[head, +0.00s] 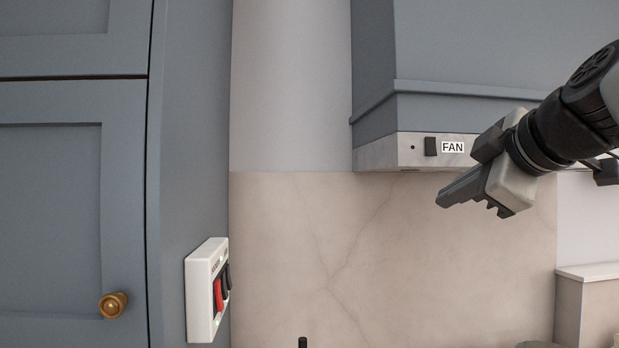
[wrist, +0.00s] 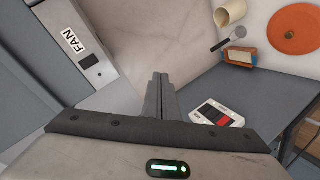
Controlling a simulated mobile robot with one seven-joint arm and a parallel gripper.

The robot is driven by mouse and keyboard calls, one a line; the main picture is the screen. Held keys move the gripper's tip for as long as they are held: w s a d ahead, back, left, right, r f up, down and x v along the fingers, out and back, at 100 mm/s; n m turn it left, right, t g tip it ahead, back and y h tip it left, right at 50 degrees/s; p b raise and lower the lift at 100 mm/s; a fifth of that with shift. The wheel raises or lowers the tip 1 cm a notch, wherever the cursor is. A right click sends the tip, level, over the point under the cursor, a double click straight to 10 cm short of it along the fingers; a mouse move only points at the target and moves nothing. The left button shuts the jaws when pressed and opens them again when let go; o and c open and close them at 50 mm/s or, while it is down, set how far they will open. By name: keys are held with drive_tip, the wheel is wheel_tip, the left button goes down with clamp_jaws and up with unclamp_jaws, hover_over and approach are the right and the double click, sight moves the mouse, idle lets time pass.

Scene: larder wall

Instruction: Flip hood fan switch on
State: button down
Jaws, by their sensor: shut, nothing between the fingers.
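The fan switch (head: 431,146) is a small black rocker on the pale front strip of the blue-grey range hood (head: 470,50), just left of a white FAN label (head: 453,147). A small dark dot sits to its left. In the wrist view the switch (wrist: 89,61) shows at the upper left, beside the FAN label (wrist: 74,42). My gripper (head: 440,203) is shut and empty, below the strip and near the switch in the head view, apart from it. In the wrist view its fingers (wrist: 160,78) are together, right of the switch. I cannot tell the switch's position.
A cabinet knob (head: 113,304) is lower left. The marble backsplash (head: 340,240) is clear.

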drive_tip(key=d+r+n+t+h+b, duration=0.1)
drive_tip(key=d+r+n, duration=0.4)
drive_tip(key=r, duration=0.5)
drive_tip(key=shift+w+d+n+t+b, duration=0.4)
drive_tip(key=shift+d+t+b, duration=0.2)
drive_tip(key=shift+t, duration=0.5)
drive_tip(key=p, duration=0.3)
approach(432, 154)
drive_tip(key=w, duration=0.5)
drive_tip(key=shift+a+f, duration=0.1)
drive_tip(key=shift+w+f, duration=0.15)
drive_tip(key=shift+w, duration=0.55)
drive_tip(key=shift+f, duration=0.1)
